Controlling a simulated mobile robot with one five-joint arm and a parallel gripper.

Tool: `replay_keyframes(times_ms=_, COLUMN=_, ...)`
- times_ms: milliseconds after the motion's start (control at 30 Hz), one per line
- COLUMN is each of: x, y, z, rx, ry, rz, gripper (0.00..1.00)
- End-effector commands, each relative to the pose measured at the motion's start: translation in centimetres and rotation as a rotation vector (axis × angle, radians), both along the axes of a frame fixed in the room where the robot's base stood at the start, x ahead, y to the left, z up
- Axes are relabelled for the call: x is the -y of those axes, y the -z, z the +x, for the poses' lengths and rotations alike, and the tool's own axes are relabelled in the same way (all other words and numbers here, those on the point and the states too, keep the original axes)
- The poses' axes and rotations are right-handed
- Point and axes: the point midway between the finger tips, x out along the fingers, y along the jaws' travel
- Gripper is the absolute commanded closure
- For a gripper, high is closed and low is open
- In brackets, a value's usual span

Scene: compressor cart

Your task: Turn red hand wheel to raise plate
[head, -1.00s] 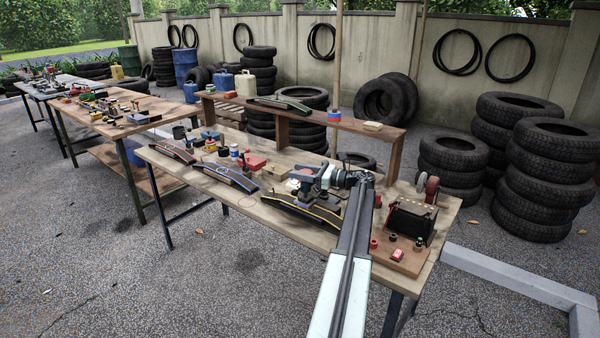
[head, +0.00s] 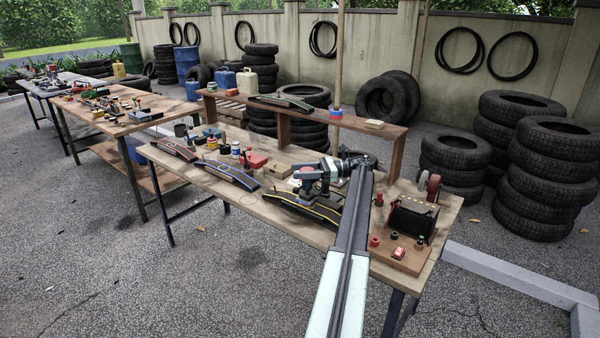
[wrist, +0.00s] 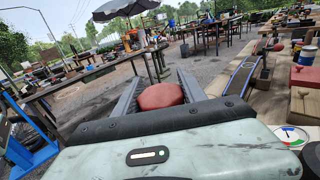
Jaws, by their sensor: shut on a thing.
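The red hand wheel (wrist: 160,96) shows between the two grey fingers of my gripper (wrist: 161,88) in the wrist view. The fingers are shut on it, one on each side. In the head view my gripper (head: 303,178) is over the front middle of the near bench, and a little of the red wheel shows there. The wheel stands above a dark curved piece with yellow edges (head: 325,213). The plate cannot be made out; my arm and gripper cover part of this spot.
The wooden bench (head: 268,212) holds two more curved pieces to the left (head: 228,174), a red box (head: 256,161) and small cans. To the right are a black battery-like box (head: 412,219) and small red parts. A raised shelf (head: 350,128) runs along the back.

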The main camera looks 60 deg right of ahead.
Motion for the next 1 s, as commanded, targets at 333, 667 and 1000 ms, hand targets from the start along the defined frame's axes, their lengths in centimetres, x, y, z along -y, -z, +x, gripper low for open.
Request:
replay_keyframes(times_ms=333, x=0.0, y=0.0, z=0.1, rx=0.001, ry=0.0, rz=0.001, gripper=0.4)
replay_keyframes(times_ms=667, x=0.0, y=-0.1, z=0.0, rx=0.001, ry=0.0, rz=0.001, gripper=0.29)
replay_keyframes(times_ms=1000, x=-1.5, y=-4.1, z=-0.9, rx=0.001, ry=0.001, rz=0.001, gripper=0.29)
